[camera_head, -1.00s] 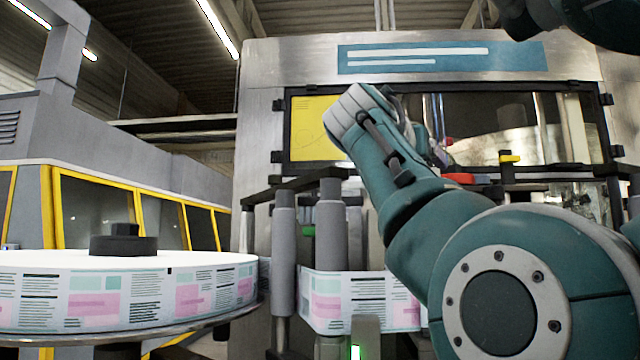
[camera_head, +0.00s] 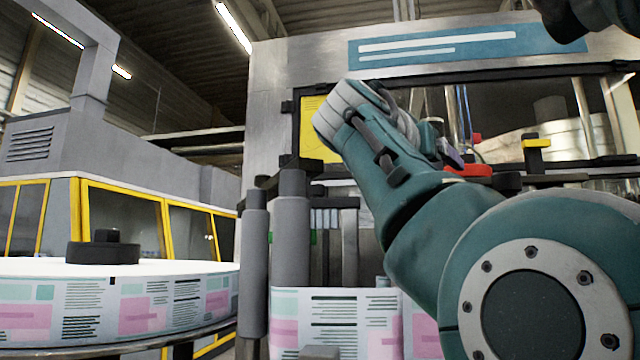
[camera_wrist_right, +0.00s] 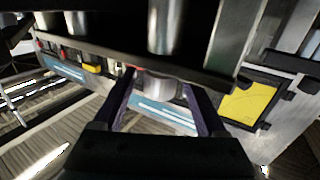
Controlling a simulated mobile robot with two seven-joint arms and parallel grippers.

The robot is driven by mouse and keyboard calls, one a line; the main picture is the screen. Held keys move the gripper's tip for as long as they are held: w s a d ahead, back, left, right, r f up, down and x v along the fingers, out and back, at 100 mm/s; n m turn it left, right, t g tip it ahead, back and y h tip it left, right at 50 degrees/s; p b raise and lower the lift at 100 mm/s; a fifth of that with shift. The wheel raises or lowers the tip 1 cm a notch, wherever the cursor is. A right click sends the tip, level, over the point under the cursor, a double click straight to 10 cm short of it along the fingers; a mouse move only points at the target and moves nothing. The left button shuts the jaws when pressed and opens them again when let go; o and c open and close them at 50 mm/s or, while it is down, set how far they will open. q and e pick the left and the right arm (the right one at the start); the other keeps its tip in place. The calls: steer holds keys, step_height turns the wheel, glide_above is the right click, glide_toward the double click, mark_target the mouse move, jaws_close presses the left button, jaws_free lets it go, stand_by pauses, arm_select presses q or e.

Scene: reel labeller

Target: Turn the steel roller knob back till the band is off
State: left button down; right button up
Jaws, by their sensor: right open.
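In the right wrist view my right gripper (camera_wrist_right: 160,105) is open, its two dark fingers apart. A round steel piece (camera_wrist_right: 158,86), which looks like the roller knob, shows between the fingers below a dark bar. I cannot tell whether the fingers touch it. The printed label band (camera_head: 335,322) runs past the grey rollers (camera_head: 291,225) at lower centre. Its far course is hidden behind my arm. My left gripper is not in view.
A large label reel (camera_head: 150,310) with a black hub (camera_head: 103,250) lies at the left. The machine frame carries a blue sign (camera_head: 465,45) and a yellow panel (camera_head: 313,118). A red part (camera_head: 468,171) and a yellow part (camera_head: 536,143) sit near my arm. A yellow-edged cabinet (camera_head: 150,228) stands behind the reel.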

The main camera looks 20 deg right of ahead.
steer(key=shift+c, duration=0.5)
jaws_close()
steer(key=shift+f+n+t, duration=0.1)
steer(key=shift+n+t, duration=0.2)
steer(key=shift+t, duration=0.1)
